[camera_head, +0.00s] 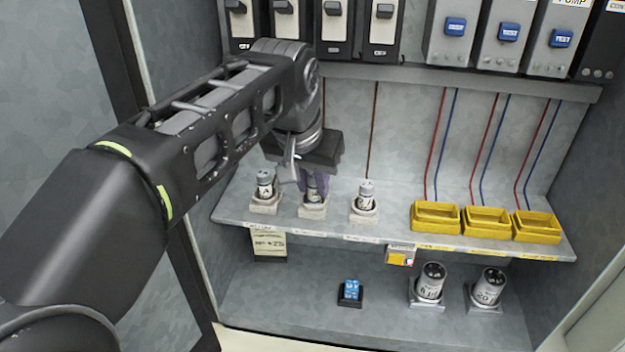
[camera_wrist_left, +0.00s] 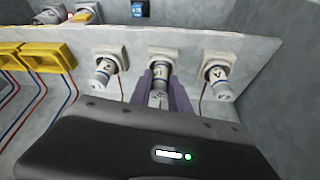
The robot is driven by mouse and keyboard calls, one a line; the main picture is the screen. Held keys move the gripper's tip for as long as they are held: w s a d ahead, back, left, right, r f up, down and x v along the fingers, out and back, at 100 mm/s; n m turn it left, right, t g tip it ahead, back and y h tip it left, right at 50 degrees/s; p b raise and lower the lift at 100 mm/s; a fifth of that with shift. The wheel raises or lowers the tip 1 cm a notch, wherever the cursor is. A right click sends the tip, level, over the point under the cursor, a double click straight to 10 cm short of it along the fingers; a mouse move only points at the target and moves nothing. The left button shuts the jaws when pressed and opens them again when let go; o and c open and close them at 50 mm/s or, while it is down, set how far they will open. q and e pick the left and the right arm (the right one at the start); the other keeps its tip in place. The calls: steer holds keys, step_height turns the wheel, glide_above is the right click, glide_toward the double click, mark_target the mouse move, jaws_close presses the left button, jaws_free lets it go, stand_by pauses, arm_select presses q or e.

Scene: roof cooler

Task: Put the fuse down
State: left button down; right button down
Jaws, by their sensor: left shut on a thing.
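My left gripper (camera_head: 314,182) is shut on the middle fuse, a small white and grey cylinder (camera_head: 312,190) with dark print. The fuse is upright at the middle pale holder (camera_head: 312,209) on the shelf; whether it is fully seated, I cannot tell. In the left wrist view the two purple fingers close around this fuse (camera_wrist_left: 158,92), in line with its holder (camera_wrist_left: 164,57). A similar fuse stands in the left holder (camera_head: 265,184) and another in the right holder (camera_head: 366,194). My right gripper is not in view.
Several yellow trays (camera_head: 436,230) line the shelf's right side.

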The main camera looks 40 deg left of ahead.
mark_target(312, 178)
arm_select(q)
steer(key=shift+f+b, duration=0.45)
steer(key=c, duration=1.2)
jaws_free()
steer(key=shift+r, duration=0.15)
steer(key=shift+c, duration=0.2)
steer(key=shift+r+p, duration=0.5)
steer(key=shift+p, duration=0.1)
steer(key=shift+s+r+b, duration=0.1)
steer(key=shift+r+b, duration=0.15)
steer(key=shift+b, duration=0.05)
steer(key=v, duration=0.5)
steer(key=shift+s+d+r, duration=0.1)
steer(key=shift+s+r, duration=0.05)
steer(key=shift+r, duration=0.2)
steer(key=shift+s+d+r, duration=0.1)
steer(key=shift+s+r, duration=0.1)
steer(key=shift+r, duration=0.2)
